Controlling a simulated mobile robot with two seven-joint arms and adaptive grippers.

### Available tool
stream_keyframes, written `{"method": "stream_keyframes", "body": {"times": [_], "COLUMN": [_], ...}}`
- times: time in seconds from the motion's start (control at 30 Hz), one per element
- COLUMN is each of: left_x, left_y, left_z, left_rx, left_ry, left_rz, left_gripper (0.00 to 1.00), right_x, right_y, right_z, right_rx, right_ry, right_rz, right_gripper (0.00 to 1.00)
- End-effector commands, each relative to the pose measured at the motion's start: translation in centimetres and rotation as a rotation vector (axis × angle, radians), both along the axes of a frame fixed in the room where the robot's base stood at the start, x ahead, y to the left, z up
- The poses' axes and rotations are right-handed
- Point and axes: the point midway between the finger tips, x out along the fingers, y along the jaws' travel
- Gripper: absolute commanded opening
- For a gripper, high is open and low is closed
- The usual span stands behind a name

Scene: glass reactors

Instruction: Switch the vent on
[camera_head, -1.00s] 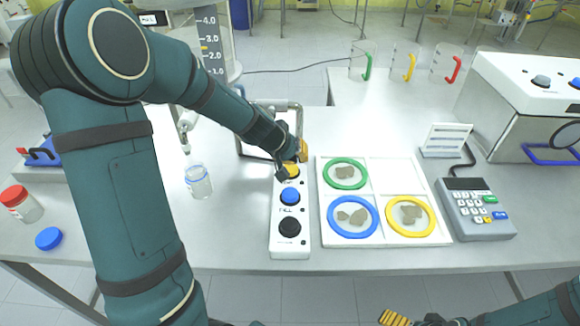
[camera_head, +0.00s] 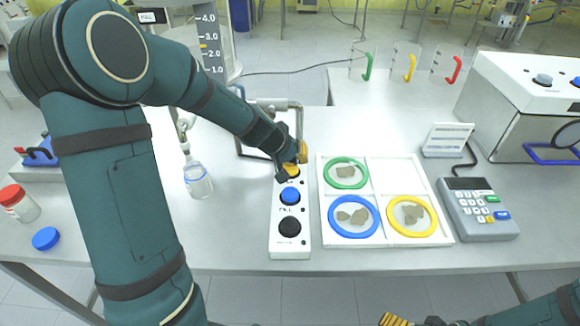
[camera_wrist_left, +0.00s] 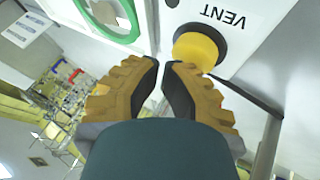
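The white control box (camera_head: 276,222) stands on the bench with a row of buttons. Its yellow button (camera_wrist_left: 199,47) lies beside the word VENT, upside down in the left wrist view. In the head view the yellow button (camera_head: 291,171) is at the box's far end, partly covered by my left gripper (camera_head: 292,167). In the left wrist view my left gripper (camera_wrist_left: 161,68) has its fingertips almost together, with nothing between them. The tips are just left of the yellow button; contact cannot be told. My right gripper (camera_head: 394,319) is at the bottom edge, mostly cut off.
Blue (camera_head: 290,196) and black (camera_head: 290,227) buttons are nearer on the box. A white tray (camera_head: 391,171) with coloured rings is to its right, a keypad device (camera_head: 479,209) beyond. A bottle (camera_head: 197,181) stands left. A metal frame (camera_head: 298,112) rises behind the box.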

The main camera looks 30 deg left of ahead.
Motion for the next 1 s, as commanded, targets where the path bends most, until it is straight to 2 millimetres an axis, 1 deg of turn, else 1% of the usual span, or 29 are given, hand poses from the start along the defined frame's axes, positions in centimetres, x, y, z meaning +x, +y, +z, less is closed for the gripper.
{"method": "stream_keyframes", "body": {"times": [0.4, 0.7, 1.0], "left_x": [0.0, 0.0, 0.0], "left_y": [0.0, 0.0, 0.0], "left_z": [-0.2, 0.9, 0.9], "left_rx": [-0.001, 0.001, 0.000], "left_ry": [0.001, 0.000, 0.000], "left_rz": [0.000, -0.001, 0.000], "left_gripper": [0.00, 0.00, 0.00], "right_x": [0.0, 0.0, 0.0], "right_y": [0.0, 0.0, 0.0], "right_z": [-0.2, 0.6, 0.6], "right_rx": [0.000, 0.000, 0.000], "right_ry": [0.000, 0.000, 0.000], "right_rz": [0.000, 0.000, 0.000], "right_gripper": [1.00, 1.00, 1.00]}}
